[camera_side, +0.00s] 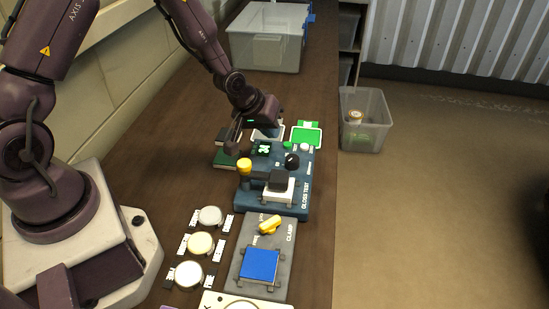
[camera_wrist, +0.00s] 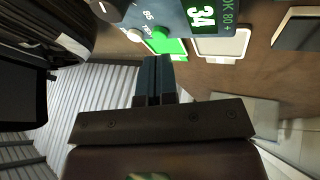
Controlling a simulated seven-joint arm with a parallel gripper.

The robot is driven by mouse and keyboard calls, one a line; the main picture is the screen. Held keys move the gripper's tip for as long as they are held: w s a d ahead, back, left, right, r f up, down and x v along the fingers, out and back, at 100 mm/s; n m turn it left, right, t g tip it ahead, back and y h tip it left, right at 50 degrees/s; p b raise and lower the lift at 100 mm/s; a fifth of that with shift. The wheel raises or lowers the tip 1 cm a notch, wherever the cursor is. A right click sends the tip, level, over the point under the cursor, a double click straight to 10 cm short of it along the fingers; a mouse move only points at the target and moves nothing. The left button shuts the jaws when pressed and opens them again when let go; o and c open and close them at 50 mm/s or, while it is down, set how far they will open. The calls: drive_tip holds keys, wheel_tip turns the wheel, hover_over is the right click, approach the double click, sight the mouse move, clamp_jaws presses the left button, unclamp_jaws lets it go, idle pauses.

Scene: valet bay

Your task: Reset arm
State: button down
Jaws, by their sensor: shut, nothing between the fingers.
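My gripper (camera_side: 232,147) hangs over the far end of the bench, near the far left of the blue gloss test unit (camera_side: 305,185). In the wrist view its two dark fingers (camera_wrist: 155,68) are together with nothing between them. The unit's display (camera_side: 264,149) is lit green and reads 34 in the wrist view (camera_wrist: 203,16). A black block (camera_side: 280,180) sits on a white piece on the unit. The gripper partly hides a pale-rimmed tray, which shows clearly in the wrist view (camera_wrist: 222,46).
A green tray (camera_side: 306,135) and dark flat boxes (camera_side: 226,158) lie near the gripper. A clamp unit (camera_side: 270,275) with a blue pad and yellow handle, and several round pots (camera_side: 200,243), are nearer. Clear bins stand at the back (camera_side: 265,50) and on the floor (camera_side: 365,120).

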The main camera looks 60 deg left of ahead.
drive_tip(key=s+d+r+m, duration=0.2)
drive_tip(key=s+r+m, duration=0.1)
drive_tip(key=s+r, duration=0.9)
drive_tip(key=s+d+r+m, duration=0.2)
drive_tip(key=s+r+m, duration=0.1)
drive_tip(key=s+r, duration=0.8)
wheel_tip(320, 180, up, 4)
drive_tip(key=shift+s+d+f+m+g+y, duration=0.25)
drive_tip(key=shift+s+d+m+g+y, duration=0.05)
drive_tip(key=shift+s, duration=0.1)
